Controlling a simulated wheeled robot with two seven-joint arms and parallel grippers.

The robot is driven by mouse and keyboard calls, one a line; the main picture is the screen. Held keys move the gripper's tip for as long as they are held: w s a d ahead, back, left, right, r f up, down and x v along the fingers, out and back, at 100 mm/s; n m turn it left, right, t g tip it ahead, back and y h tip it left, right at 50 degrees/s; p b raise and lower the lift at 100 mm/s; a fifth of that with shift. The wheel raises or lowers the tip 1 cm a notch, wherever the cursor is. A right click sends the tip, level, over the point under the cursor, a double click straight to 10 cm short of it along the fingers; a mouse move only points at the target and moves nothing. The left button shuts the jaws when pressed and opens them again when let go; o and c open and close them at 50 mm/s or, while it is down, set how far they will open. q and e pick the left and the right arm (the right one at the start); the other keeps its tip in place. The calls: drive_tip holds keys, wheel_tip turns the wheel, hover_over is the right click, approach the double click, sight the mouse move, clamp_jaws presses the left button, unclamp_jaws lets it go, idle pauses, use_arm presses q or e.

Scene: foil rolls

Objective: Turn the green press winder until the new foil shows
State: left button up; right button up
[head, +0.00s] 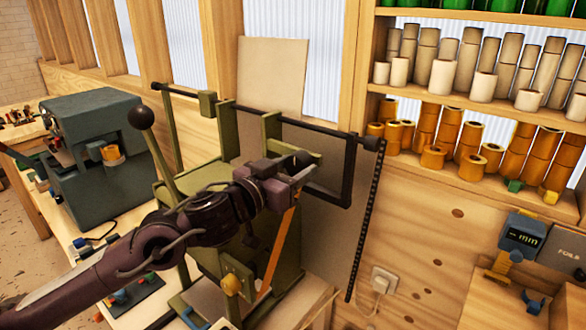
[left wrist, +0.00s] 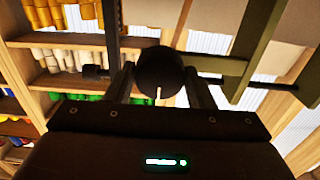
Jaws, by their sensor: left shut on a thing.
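The green press (head: 240,235) stands on the bench in the middle of the head view. A dark bar winder crank (head: 347,185) is at its right side, below a black shaft end. My left gripper (head: 303,162) reaches across the front of the press to this crank. An orange foil strip (head: 276,248) hangs slanting below the gripper. My right gripper is out of view.
A black ball-ended lever (head: 141,117) rises at the press's left. A grey-green machine (head: 95,150) stands further left. Shelves with cream rolls (head: 443,78) and orange rolls (head: 433,157) line the right wall. A gauge (head: 523,233) sits at lower right.

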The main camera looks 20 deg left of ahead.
use_arm(q)
drive_tip(key=shift+m, duration=0.4)
drive_tip(key=shift+f+m+b, duration=0.1)
drive_tip(key=shift+m+b, duration=0.45)
drive_tip(key=shift+m, duration=0.35)
drive_tip(key=m+b, duration=0.2)
drive_tip(key=m, duration=0.4)
drive_tip(key=shift+b, duration=0.35)
drive_tip(key=m+b, duration=0.2)
drive_tip(key=m, duration=0.3)
drive_tip(key=shift+m+b, duration=0.35)
drive_tip(key=shift+m, duration=0.05)
drive_tip(key=m+b, duration=0.2)
drive_tip(key=m, duration=0.3)
drive_tip(key=shift+b, duration=0.3)
drive_tip(key=shift+m, duration=0.3)
drive_tip(key=o, duration=1)
drive_tip(key=shift+c, duration=0.2)
